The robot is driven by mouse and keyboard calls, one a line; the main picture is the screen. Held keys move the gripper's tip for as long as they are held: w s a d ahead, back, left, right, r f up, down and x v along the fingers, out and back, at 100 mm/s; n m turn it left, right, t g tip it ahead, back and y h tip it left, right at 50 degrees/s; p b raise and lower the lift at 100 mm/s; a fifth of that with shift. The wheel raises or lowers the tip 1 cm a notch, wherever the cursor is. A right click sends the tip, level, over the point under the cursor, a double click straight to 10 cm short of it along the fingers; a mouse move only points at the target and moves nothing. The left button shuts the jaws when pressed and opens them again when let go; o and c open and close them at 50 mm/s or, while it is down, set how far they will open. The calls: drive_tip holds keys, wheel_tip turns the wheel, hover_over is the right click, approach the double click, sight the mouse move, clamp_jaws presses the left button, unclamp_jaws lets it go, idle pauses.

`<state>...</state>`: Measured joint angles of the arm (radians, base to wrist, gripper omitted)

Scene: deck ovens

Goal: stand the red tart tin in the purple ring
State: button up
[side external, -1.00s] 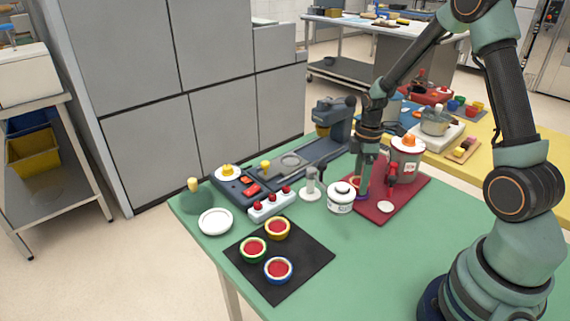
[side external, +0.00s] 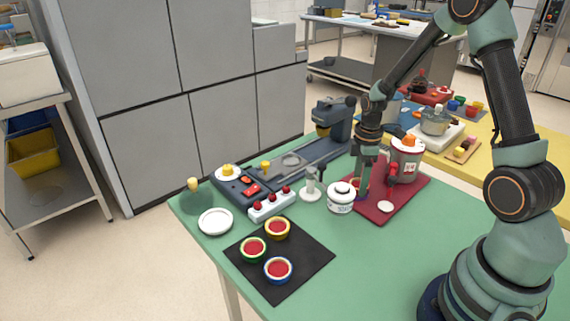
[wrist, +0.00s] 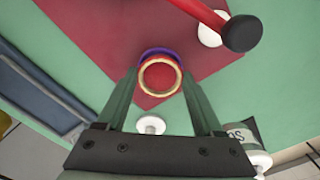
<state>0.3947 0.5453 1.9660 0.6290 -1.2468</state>
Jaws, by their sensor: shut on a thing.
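The red tart tin (wrist: 160,77) shows in the wrist view as a red disc with a pale rim. My gripper (wrist: 160,80) is shut on it, one finger at each side. The purple ring (wrist: 154,52) shows as an arc just beyond the tin's far edge, on the red board (wrist: 95,20). The tin hides most of the ring. I cannot tell whether the tin rests in the ring or is held above it. In the side view, my gripper (side external: 362,184) points down at the left part of the board (side external: 401,204), and the tin is mostly hidden.
A black mat (side external: 307,259) holds three red-filled tins.

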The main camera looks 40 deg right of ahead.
drive_tip(key=shift+f, duration=0.3)
drive_tip(key=o, duration=1.1)
wheel_tip(320, 180, up, 11)
drive_tip(key=shift+r, duration=0.1)
idle(0.4)
drive_tip(key=s+a+r+m+t, duration=0.2)
drive_tip(key=a+r+m, duration=0.1)
drive_tip(key=a, duration=0.2)
drive_tip(key=s+a+r+m+t, duration=0.1)
drive_tip(key=s+a+r+m, duration=0.2)
drive_tip(key=a+r, duration=0.1)
drive_tip(key=s+a+r+m+t, duration=0.2)
drive_tip(key=a+r+m, duration=0.1)
drive_tip(key=a, duration=0.3)
drive_tip(key=shift+s+r+m+t, duration=0.15)
drive_tip(key=shift+s+r+m, duration=0.05)
drive_tip(key=shift+r, duration=0.2)
drive_tip(key=shift+s+r+m+t, duration=0.15)
drive_tip(key=shift+r+m, duration=0.05)
drive_tip(key=shift+r, duration=0.15)
